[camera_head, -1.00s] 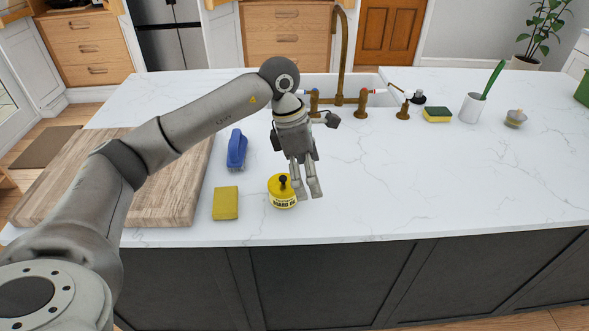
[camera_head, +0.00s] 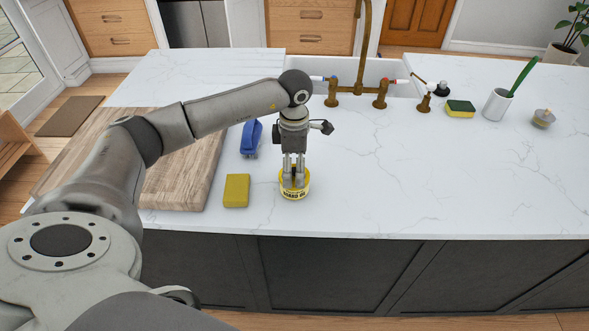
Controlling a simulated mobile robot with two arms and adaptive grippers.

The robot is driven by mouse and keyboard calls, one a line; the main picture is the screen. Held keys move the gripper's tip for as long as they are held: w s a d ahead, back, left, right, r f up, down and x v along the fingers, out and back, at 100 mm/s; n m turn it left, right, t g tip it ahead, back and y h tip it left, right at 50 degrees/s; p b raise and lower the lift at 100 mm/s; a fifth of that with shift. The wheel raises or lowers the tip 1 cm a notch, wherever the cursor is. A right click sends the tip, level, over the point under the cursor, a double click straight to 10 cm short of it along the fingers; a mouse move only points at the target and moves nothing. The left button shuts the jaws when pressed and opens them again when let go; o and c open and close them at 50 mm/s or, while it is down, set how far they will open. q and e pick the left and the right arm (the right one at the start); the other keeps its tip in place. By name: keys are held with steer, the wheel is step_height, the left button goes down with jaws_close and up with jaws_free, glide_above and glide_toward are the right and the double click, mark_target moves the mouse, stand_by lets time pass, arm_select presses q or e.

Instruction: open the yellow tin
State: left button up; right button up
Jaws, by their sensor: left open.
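The yellow tin (camera_head: 294,194) stands upright on the white marble counter near its front edge. A dark knob on its lid showed before; the gripper now hides most of the lid. My left gripper (camera_head: 294,184) points straight down right over the tin, with its open fingers low at the lid, apparently either side of the knob. I cannot tell whether the fingers touch it. My right gripper is not in view.
A yellow sponge (camera_head: 236,190) lies just left of the tin, and a blue brush (camera_head: 251,138) lies behind it. A wooden board (camera_head: 185,170) is further left. A sink with brass taps (camera_head: 357,87) is behind.

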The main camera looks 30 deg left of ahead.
arm_select(q)
steer(key=shift+f, duration=0.9)
steer(key=shift+c, duration=1.7)
steer(key=c, duration=0.7)
steer(key=shift+c, duration=0.2)
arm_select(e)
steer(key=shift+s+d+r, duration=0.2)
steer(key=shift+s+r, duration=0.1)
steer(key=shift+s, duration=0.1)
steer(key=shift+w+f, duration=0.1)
